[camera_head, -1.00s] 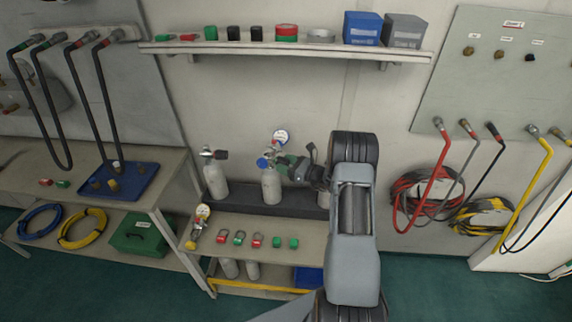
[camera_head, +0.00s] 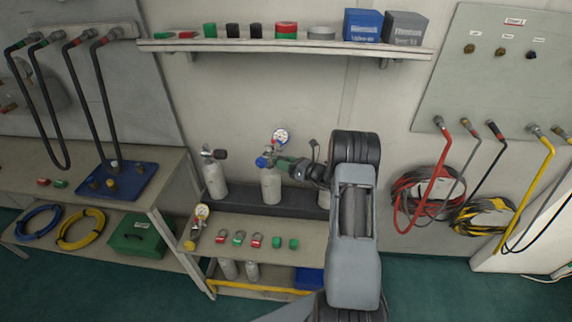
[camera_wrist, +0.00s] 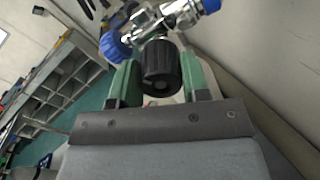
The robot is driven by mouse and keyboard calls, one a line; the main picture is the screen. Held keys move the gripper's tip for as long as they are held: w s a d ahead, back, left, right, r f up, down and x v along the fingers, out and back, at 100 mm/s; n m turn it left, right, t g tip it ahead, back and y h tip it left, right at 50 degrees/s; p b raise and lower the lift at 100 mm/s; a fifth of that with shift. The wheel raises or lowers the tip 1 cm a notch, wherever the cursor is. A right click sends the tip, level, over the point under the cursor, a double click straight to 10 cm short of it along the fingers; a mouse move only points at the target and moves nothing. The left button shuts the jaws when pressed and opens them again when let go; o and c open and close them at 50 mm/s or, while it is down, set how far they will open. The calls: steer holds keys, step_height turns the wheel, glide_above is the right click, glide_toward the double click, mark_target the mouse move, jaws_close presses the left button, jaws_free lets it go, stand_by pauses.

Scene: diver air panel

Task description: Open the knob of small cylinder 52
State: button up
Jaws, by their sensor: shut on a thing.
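A small grey-white cylinder (camera_head: 271,187) stands upright in the dark rack against the wall, with a valve, a blue part and a round gauge (camera_head: 281,136) on top. I cannot read a number on it. My gripper (camera_head: 284,165) reaches in from the right at valve height. In the wrist view a black ribbed knob (camera_wrist: 161,66) sits between the green fingers of my gripper (camera_wrist: 161,84), which is shut on it. The chrome valve body (camera_wrist: 160,24) lies just beyond the knob, with a blue knob (camera_wrist: 115,46) to its left. My gripper hides part of the valve in the head view.
Another cylinder (camera_head: 215,180) with a dark knob stands to the left in the rack, and one at the right is partly hidden by my arm. The low bench (camera_head: 262,227) holds a gauge (camera_head: 202,212) and several red and green pieces. A wall shelf (camera_head: 290,45) runs above.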

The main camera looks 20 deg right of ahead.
steer(key=o, duration=0.9)
steer(key=shift+o, duration=0.2)
steer(key=b+v, duration=0.3)
steer(key=v, duration=1.1)
steer(key=shift+f, duration=0.1)
